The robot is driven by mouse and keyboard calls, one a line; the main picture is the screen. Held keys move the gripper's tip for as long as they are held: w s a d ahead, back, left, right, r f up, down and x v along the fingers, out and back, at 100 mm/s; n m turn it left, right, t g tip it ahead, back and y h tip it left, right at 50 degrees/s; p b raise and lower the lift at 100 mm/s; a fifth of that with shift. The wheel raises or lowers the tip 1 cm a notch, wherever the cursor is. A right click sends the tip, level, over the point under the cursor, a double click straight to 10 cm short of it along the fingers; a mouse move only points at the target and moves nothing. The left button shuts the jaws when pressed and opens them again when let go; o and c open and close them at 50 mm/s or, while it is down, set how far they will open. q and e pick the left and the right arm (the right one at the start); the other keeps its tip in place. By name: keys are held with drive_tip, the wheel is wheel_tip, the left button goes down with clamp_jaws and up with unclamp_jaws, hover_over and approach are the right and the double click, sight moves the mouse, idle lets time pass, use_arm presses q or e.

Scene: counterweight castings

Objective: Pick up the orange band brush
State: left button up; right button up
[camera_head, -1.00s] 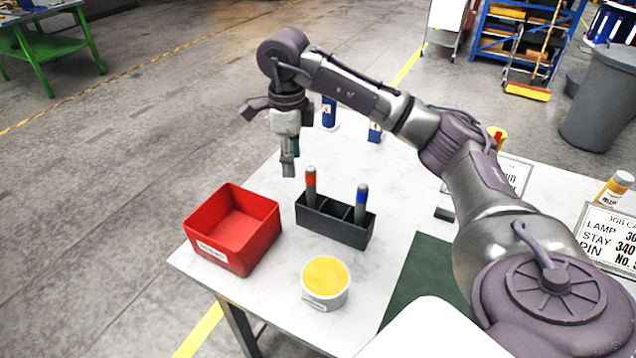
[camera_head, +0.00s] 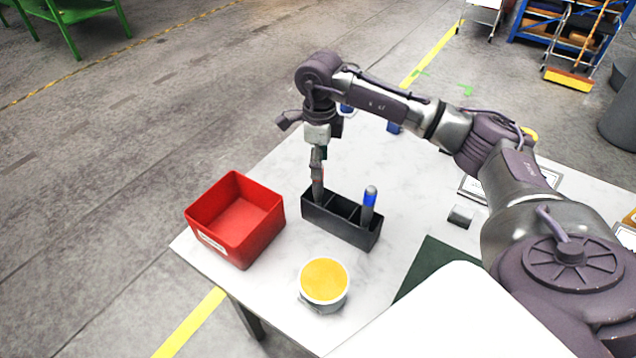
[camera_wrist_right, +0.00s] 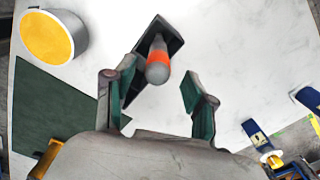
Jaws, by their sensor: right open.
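The orange band brush (camera_wrist_right: 157,60) stands in the black holder (camera_head: 346,231), in its left compartment. In the right wrist view its grey end and orange band show between the two fingers of my right gripper (camera_wrist_right: 158,84). In the head view my right gripper (camera_head: 317,165) is just above the brush's top and hides its orange band. The right gripper is open, with a gap visible on both sides of the brush. A blue band brush (camera_head: 369,203) stands in the holder's right compartment. My left gripper is not in view.
A red bin (camera_head: 238,218) stands left of the holder. A white tub with a yellow top (camera_head: 324,281) is in front of it. A dark green mat (camera_head: 431,266) lies to the right. Blue-labelled containers (camera_wrist_right: 259,136) stand further back on the white table.

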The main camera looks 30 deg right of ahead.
drive_tip(key=shift+d+f, duration=0.1)
drive_tip(key=shift+f, duration=0.15)
drive_tip(key=p, duration=0.3)
hover_over(317, 201)
drive_tip(key=f, duration=0.4)
drive_tip(key=shift+w+d, duration=0.2)
drive_tip(key=shift+w, duration=0.15)
drive_tip(key=shift+f, duration=0.55)
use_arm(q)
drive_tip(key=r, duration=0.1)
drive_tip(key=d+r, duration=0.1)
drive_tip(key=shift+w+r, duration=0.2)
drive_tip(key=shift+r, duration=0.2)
use_arm(e)
clamp_jaws()
